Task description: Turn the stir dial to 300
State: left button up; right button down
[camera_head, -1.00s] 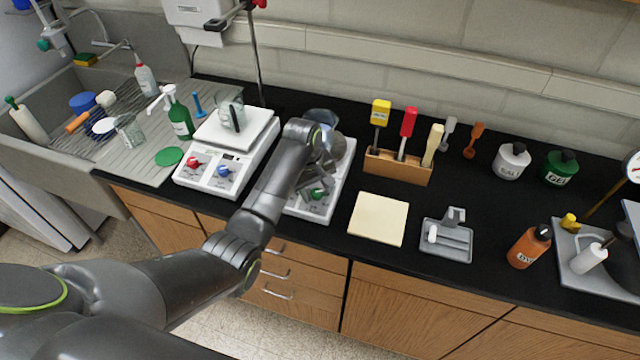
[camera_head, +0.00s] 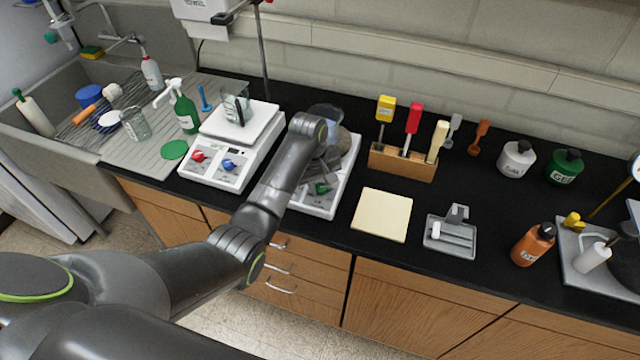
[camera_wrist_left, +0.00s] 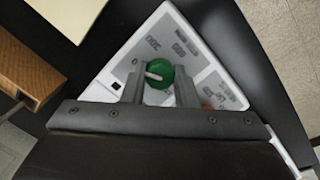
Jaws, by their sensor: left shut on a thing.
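The right-hand hotplate (camera_head: 338,199) is white, with a round plate and a glass vessel (camera_head: 326,118) on top, partly behind my left arm. Its green dial (camera_head: 321,189) is on the front panel and shows closely in the left wrist view (camera_wrist_left: 160,76), with a white pointer aimed to the left. My left gripper (camera_wrist_left: 160,88) is shut on the green dial, one finger on each side. Grey printed numbers lie around the dial; one seems to read 300 (camera_wrist_left: 152,45). A bit of red (camera_wrist_left: 207,106) shows beside the right finger, mostly hidden. My right gripper is out of view.
A second white device (camera_head: 215,170) with red and blue dials stands close on the left, a beaker (camera_head: 236,108) on its plate. A wooden tool rack (camera_head: 402,162), a cream pad (camera_head: 382,214) and a grey tray (camera_head: 450,238) are to the right. The sink is far left.

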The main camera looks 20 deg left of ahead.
pick_arm(q)
jog(key=m, duration=0.5)
jog(key=shift+m+y, duration=0.3)
jog(key=shift+y, duration=0.1)
jog(key=m, duration=0.5)
jog(key=shift+d+y, duration=0.15)
jog(key=shift+y, duration=0.25)
jog(key=shift+w, duration=0.1)
jog(key=o, duration=1)
